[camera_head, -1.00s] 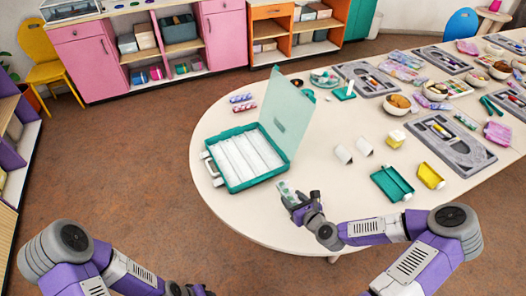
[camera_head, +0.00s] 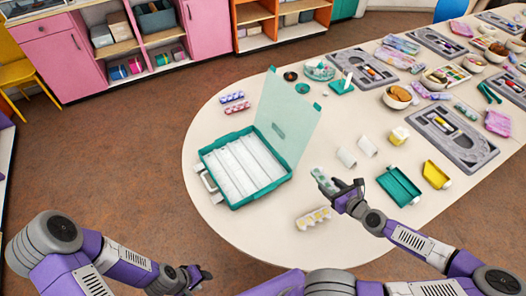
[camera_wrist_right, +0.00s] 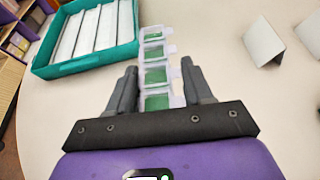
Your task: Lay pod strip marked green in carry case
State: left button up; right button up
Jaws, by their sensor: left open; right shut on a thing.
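The carry case (camera_head: 203,161) is a teal box standing open on the table, with white lengthwise channels and a clear greenish lid (camera_head: 287,117) raised on its right side. No strip shows in its channels. My right gripper (camera_head: 338,187) is shut on a clear pod strip marked green (camera_head: 322,178), right of the case. In the right wrist view the strip (camera_wrist_right: 154,52) has several green-floored pods and sticks out between the fingers (camera_wrist_right: 158,88); the case (camera_wrist_right: 128,50) is at upper left. My left gripper (camera_head: 203,276) is open and empty, off the table's front edge.
A yellow-marked pod strip (camera_head: 313,218) lies before my right gripper. Two strips, blue-purple (camera_head: 234,97) and pink (camera_head: 237,108), lie behind the case.

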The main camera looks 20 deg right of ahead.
jog(key=shift+w, duration=0.15)
jog(key=shift+w+f, duration=0.15)
jog(key=b, duration=0.4)
send_over(304, 174)
jog(key=s, duration=0.3)
jog(key=f, duration=0.5)
jog(key=shift+w+d+f, duration=0.1)
jog(key=shift+w+f, duration=0.15)
jog(key=shift+f, duration=0.1)
jog(key=shift+w+f+b, duration=0.5)
jog(key=shift+w+f, duration=0.5)
jog(key=shift+w, duration=0.25)
jog(key=shift+s, duration=0.1)
jog(key=o, duration=1.1)
jog(key=shift+f, duration=0.1)
